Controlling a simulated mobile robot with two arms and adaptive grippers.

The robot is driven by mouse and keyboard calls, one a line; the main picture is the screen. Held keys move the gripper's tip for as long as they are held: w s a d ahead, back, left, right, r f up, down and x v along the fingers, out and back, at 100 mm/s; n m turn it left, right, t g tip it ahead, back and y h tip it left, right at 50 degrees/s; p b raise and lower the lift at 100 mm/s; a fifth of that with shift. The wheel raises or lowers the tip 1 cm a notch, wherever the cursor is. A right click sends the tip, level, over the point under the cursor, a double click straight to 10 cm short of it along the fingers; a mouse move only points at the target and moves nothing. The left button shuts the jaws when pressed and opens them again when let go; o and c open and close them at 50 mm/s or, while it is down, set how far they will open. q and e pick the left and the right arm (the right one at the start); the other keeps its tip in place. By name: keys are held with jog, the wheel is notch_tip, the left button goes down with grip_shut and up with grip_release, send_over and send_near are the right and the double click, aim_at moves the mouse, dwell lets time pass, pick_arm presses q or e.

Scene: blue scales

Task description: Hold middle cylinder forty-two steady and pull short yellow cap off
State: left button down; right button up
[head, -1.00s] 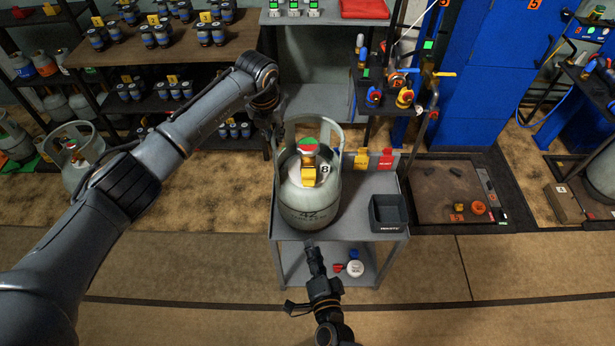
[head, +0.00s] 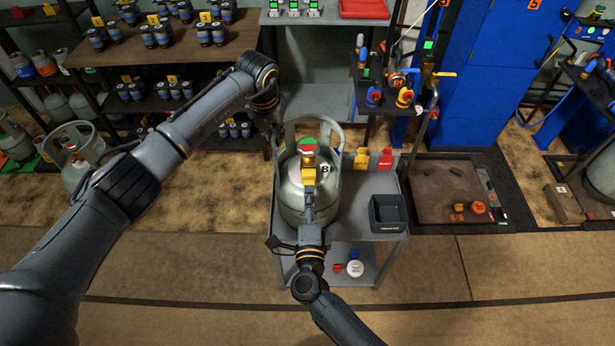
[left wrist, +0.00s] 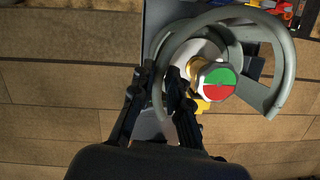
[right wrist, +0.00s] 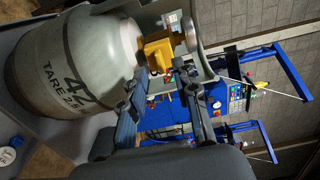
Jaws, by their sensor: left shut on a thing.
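The grey gas cylinder marked 42 (head: 294,208) stands upright on a grey cart. It also shows in the right wrist view (right wrist: 40,60). Its valve has a green-and-red top (left wrist: 218,82) and a yellow cap (head: 309,178) facing my side. My left gripper (head: 274,128) is shut on the cylinder's collar ring (left wrist: 278,85) at its left side. My right gripper (right wrist: 162,76) is open at the front of the valve. Its fingertips are spread to either side of the yellow cap (right wrist: 158,52), close to it; I cannot tell whether they touch it.
A black bin (head: 388,214) stands on the cart's right part, with yellow and red tags (head: 374,159) behind it. A white round item (head: 355,268) lies on the lower shelf. A hose rack with gauges (head: 398,85) stands behind right. Other cylinders (head: 72,165) stand at left.

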jog(key=shift+w, duration=1.5)
jog(key=shift+c, duration=0.2)
grip_shut()
jog(key=shift+s, duration=0.3)
pick_arm(q)
jog(key=shift+a, duration=0.1)
pick_arm(e)
jog(key=shift+s, duration=1.25)
jog(key=s, duration=0.6)
